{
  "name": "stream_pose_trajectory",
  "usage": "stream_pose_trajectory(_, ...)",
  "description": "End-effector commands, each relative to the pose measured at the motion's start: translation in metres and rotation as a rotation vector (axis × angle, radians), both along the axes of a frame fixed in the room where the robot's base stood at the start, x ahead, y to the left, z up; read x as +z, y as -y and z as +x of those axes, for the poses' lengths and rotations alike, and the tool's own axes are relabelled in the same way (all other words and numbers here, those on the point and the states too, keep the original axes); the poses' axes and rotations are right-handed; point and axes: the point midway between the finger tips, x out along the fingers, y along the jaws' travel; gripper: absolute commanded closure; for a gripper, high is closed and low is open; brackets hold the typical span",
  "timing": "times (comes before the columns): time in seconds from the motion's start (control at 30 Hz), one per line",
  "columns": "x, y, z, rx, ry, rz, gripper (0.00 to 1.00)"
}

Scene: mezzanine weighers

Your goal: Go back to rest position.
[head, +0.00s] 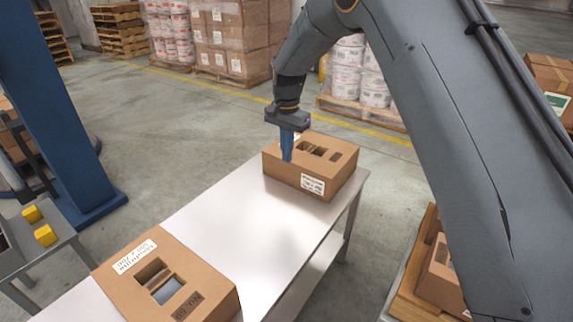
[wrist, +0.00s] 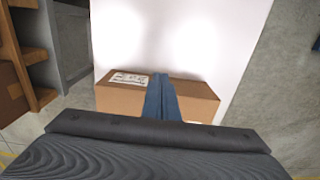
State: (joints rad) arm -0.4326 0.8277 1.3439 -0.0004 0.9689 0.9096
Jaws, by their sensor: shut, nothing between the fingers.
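My gripper (head: 287,150) points down at the left side of the far cardboard box (head: 322,165), in front of it in the head view; I cannot tell whether it touches the box. Its blue fingers are together with nothing between them. In the wrist view the shut fingers (wrist: 160,95) overlap the middle of a cardboard box (wrist: 118,92) with a white label. The far box has cut-out openings on top and a white label on its side.
The boxes stand on a pale metal table (head: 225,222). A nearer box (head: 205,300) with openings sits at its front end. A blue post (head: 55,110) and a small side table with yellow blocks (head: 45,235) are at left. Wrapped pallets (head: 230,40) stand behind. The table's middle is clear.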

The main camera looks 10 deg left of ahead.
Motion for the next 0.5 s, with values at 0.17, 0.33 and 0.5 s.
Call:
stream_pose_trajectory(0.17,0.014,0.015,-0.007,0.015,0.000,0.000,1.00)
stream_pose_trajectory(0.33,0.039,0.076,-0.039,0.083,0.000,0.001,1.00)
stream_pose_trajectory(0.5,0.062,0.150,-0.098,0.181,0.001,0.003,1.00)
